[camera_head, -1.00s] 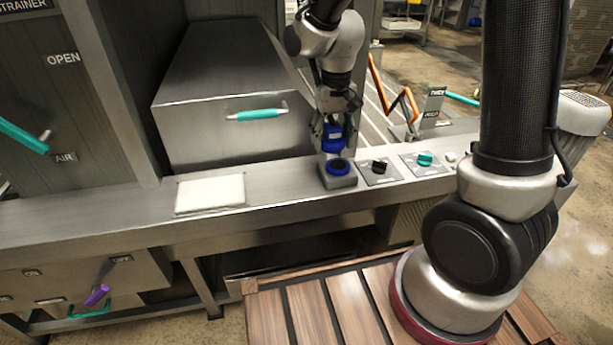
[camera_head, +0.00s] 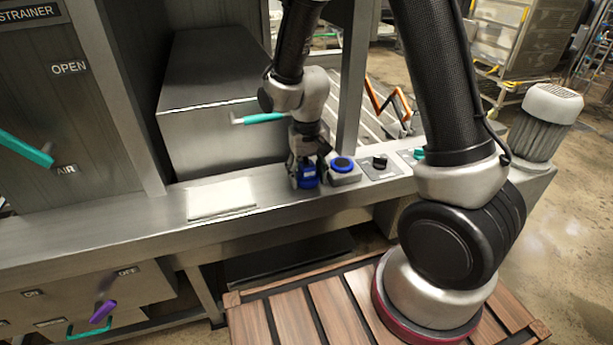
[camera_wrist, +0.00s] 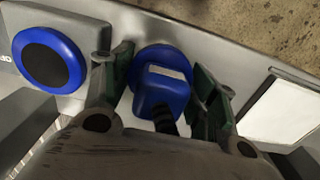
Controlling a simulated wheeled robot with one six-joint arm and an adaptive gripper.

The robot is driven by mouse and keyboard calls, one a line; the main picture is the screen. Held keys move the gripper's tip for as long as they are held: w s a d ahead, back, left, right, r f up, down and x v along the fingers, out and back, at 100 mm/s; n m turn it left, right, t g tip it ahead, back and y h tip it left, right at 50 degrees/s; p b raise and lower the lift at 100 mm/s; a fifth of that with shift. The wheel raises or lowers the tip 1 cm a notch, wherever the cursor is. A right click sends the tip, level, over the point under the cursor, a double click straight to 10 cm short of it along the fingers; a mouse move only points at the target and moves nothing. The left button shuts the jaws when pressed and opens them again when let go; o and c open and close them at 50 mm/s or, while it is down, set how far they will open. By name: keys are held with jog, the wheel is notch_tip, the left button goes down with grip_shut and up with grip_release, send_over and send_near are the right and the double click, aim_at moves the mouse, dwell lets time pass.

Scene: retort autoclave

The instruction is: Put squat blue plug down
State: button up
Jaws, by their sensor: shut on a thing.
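The squat blue plug (camera_head: 307,178) is between the fingers of my gripper (camera_head: 308,170), low over the steel ledge (camera_head: 265,195). In the wrist view the plug (camera_wrist: 162,92) shows a pale label and a dark cable end, with a dark green finger pad on each side. My gripper (camera_wrist: 162,62) is shut on it. I cannot tell whether the plug touches the ledge. A white pad (camera_head: 221,199) lies to the left of the plug on the ledge and shows in the wrist view (camera_wrist: 280,110). A blue-ringed grey socket box (camera_head: 343,166) stands just right of the plug.
A black knob (camera_head: 379,162) and a teal knob (camera_head: 418,153) are farther right on the ledge. A large steel box with a teal handle (camera_head: 262,118) stands behind. A steel post (camera_head: 352,85) rises behind the socket. Bare ledge lies between plug and pad.

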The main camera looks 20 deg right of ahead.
aim_at(309, 163)
jog(key=shift+f, duration=0.3)
jog(key=shift+f, duration=0.15)
jog(key=o, duration=1.1)
jog(key=shift+c, duration=0.2)
notch_tip(309, 163, up, 12)
jog(key=shift+f, duration=0.15)
jog(key=shift+d+r, duration=0.2)
jog(key=shift+r, duration=0.4)
jog(key=s+d+r+t, duration=0.2)
jog(key=s+d+r, duration=0.5)
jog(key=s, duration=0.2)
jog(key=s+d+r+t, duration=0.2)
jog(key=s+d+r, duration=0.5)
jog(key=s, duration=0.3)
jog(key=shift+d, duration=0.25)
